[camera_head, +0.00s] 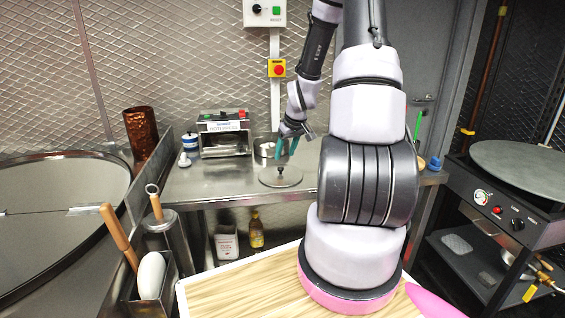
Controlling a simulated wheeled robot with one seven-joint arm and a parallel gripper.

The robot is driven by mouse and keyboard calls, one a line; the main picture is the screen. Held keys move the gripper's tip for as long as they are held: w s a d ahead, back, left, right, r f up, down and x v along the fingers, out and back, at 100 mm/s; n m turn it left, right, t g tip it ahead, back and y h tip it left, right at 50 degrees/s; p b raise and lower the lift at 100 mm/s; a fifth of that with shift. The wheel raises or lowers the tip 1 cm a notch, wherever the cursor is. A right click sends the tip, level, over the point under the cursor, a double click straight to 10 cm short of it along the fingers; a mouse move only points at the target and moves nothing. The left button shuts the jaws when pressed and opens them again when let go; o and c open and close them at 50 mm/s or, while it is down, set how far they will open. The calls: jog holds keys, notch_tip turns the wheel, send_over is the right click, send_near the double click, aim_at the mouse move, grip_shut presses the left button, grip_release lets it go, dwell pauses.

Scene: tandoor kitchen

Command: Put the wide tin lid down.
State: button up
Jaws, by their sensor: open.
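The wide tin lid (274,180) lies flat on the steel counter (210,184). It is a grey disc with a small dark knob in its middle. My gripper (287,147) is open, with teal fingers, just above the lid's knob and apart from it. Nothing shows between the fingers.
A small metal pot (264,152) stands behind the lid. A steel appliance (223,134) and a blue-and-white jar (190,142) stand at the counter's left, near a copper tumbler (141,131). Bare counter lies left of the lid.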

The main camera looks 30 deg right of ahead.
jog(key=s+a+r+m, duration=0.1)
jog(key=s+a+r, duration=0.25)
jog(key=r, duration=0.45)
jog(key=s+a+r+m+t, duration=0.1)
jog(key=s+a+r, duration=0.25)
jog(key=r, duration=0.35)
jog(key=s+a+r+m, duration=0.15)
jog(key=s+r, duration=0.25)
jog(key=r, duration=0.4)
jog(key=s+a+r+m, duration=0.1)
jog(key=s+a+r, duration=0.2)
jog(key=s, duration=0.3)
jog(key=s+a+r+m+t+y, duration=0.1)
jog(key=s+a+r, duration=0.3)
jog(key=s, duration=0.3)
jog(key=shift+a+r+y, duration=0.2)
jog(key=shift+r+y, duration=0.1)
jog(key=shift+r, duration=0.35)
jog(key=shift+o, duration=0.3)
jog(key=shift+w+t, duration=0.1)
jog(key=shift+t, duration=0.2)
